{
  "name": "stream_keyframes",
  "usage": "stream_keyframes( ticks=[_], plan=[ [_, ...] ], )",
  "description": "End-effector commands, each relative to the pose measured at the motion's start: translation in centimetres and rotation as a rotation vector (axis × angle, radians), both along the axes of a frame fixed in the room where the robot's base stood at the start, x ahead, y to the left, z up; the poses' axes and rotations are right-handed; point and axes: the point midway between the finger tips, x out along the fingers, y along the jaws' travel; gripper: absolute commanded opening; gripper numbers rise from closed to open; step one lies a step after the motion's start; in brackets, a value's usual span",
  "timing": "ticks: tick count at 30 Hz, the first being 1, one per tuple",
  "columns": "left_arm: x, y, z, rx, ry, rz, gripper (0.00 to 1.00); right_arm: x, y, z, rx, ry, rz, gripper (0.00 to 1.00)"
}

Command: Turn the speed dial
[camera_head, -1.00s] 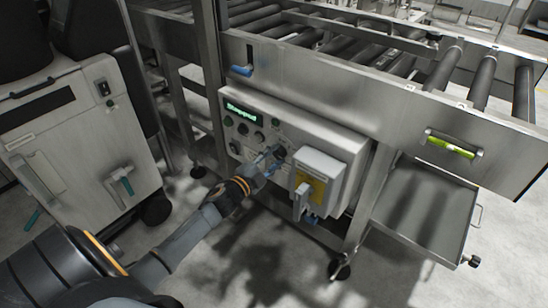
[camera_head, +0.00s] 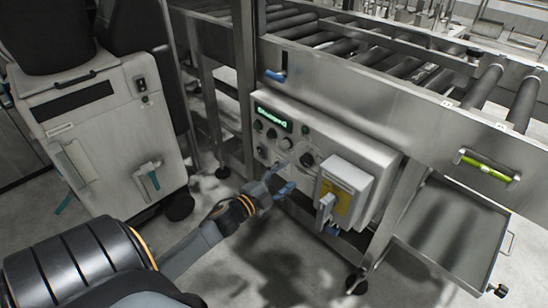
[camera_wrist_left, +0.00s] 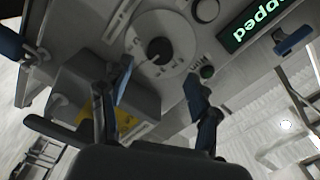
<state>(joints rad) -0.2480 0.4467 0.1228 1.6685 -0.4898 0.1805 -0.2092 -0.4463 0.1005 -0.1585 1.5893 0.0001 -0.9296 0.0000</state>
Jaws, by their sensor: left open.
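The control panel (camera_head: 345,146) is a pale grey box under the roller conveyor, with a lit green display (camera_head: 274,119) and several knobs and buttons. A black dial (camera_head: 307,160) sits right of the middle of the panel. In the left wrist view a round dial (camera_wrist_left: 160,50) with a dark centre knob and a pale scale plate lies ahead, between and beyond the fingers. My left gripper (camera_head: 287,178) is open and empty, in front of the panel and just below the dial, apart from it. It also shows in the left wrist view (camera_wrist_left: 160,90). My right gripper is not seen.
A grey switch box (camera_head: 345,180) with a yellow label and a handle juts out right of the dial. A white cabinet (camera_head: 108,140) on wheels stands at the left. A metal tray (camera_head: 450,225) hangs at the right. The floor below the panel is clear.

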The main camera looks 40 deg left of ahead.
Motion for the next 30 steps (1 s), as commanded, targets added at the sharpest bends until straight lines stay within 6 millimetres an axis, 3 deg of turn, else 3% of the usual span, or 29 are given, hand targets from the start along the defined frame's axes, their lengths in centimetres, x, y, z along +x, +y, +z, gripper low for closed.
stream_keyframes(
  ticks=[3, 9, 30],
  plan=[
    [-2.3, 0.2, -0.1, -0.001, 0.002, 0.000, 0.61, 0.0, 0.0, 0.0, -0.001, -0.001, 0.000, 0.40],
    [-4.6, 0.3, -0.1, 0.000, 0.001, 0.001, 0.61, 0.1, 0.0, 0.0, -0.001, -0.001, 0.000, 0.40],
    [-5.1, 0.4, -0.2, -0.005, 0.004, 0.004, 0.61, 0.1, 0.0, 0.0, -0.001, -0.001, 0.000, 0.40]
  ],
)
